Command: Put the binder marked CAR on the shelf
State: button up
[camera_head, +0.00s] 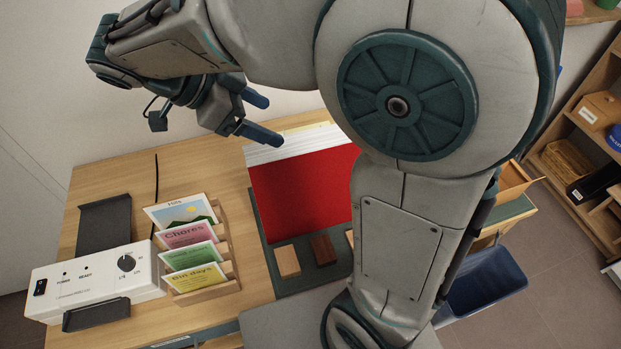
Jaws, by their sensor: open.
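A large red binder (300,195) with white paper edges along its top side is on the wooden desk, partly behind my arm. No CAR mark shows on the part I can see, so I cannot tell whether it is the one named. My gripper (268,119) is open and empty, above the binder's upper left corner in the picture, with its two blue fingers apart. A wooden shelf (552,128) stands at the right edge, partly cut off. My arm hides the middle of the scene.
A wooden rack (222,288) of cards, including Chores and Bin days, stands left of the binder. A white box with a knob (95,284) is at the front left. Small wooden blocks (287,261) lie below the binder. A blue bin (486,284) is on the floor.

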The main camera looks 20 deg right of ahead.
aim_at(305, 141)
jog(key=x, duration=0.7)
jog(key=shift+d+f+p, duration=0.1)
jog(key=shift+d+p, duration=0.1)
jog(key=shift+p, duration=0.15)
jog(key=shift+a+f+p+x, duration=0.1)
jog(key=shift+p+x, duration=0.3)
jog(key=shift+x, duration=1.05)
jog(key=shift+a+f+p+x, duration=0.1)
jog(key=shift+p+x, duration=0.3)
jog(key=shift+x, duration=1.1)
jog(key=shift+s, duration=0.1)
grip_shut()
